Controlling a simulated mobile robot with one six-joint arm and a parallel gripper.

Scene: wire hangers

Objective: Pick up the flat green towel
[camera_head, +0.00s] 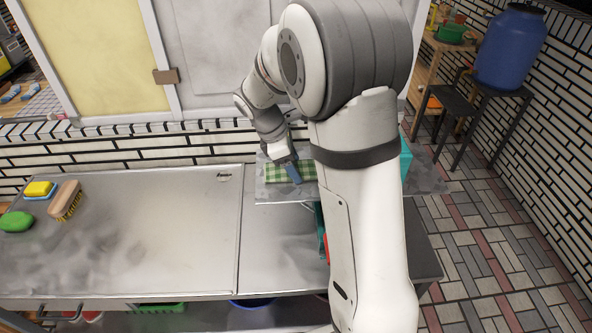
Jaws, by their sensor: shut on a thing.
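The green and white checkered towel (276,174) lies flat on a small grey metal surface (268,195) near the brick wall, in the middle of the head view. My gripper (294,178) is at the towel, over its middle, and is shut on it. My own arm covers part of the area right of the towel, and the exact grip on the cloth is too small to see.
A steel counter (150,245) fills the left and is mostly bare. A brush (67,201), a yellow sponge (39,188) and a green object (16,222) lie at its left end. A teal object (406,158) stands right of my arm.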

